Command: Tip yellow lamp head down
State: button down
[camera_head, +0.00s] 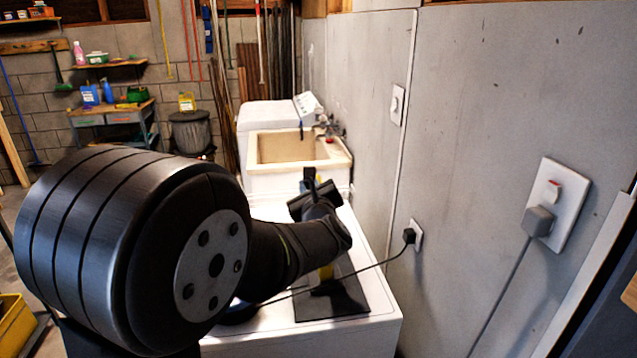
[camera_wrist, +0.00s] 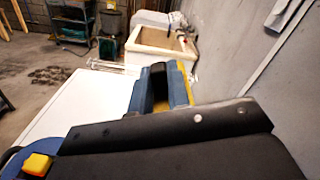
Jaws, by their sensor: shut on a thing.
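A small yellow patch (camera_head: 319,181) shows by the tip of my gripper (camera_head: 311,180). In the wrist view, a yellow strip (camera_wrist: 188,90) beside blue parts shows just past my dark gripper body. My gripper is shut on the lamp head, though the contact itself is mostly hidden.
A black cord runs from the lamp to a wall outlet (camera_head: 412,236) on the right. The grey wall (camera_head: 480,120) stands close to the right of the white appliance (camera_head: 365,335). A utility sink (camera_head: 300,165) is behind it. The appliance top left of the gripper (camera_wrist: 85,105) looks clear.

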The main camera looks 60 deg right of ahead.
jog(key=shift+w+a+f+n, duration=1)
jog(key=shift+a+f+n, duration=0.1)
jog(key=shift+n, duration=0.1)
jog(key=c, duration=1.4)
grip_release()
jog(key=shift+d, duration=0.1)
jog(key=shift+o, duration=0.2)
jog(key=v, duration=1.7)
jog(key=shift+s+r, duration=0.15)
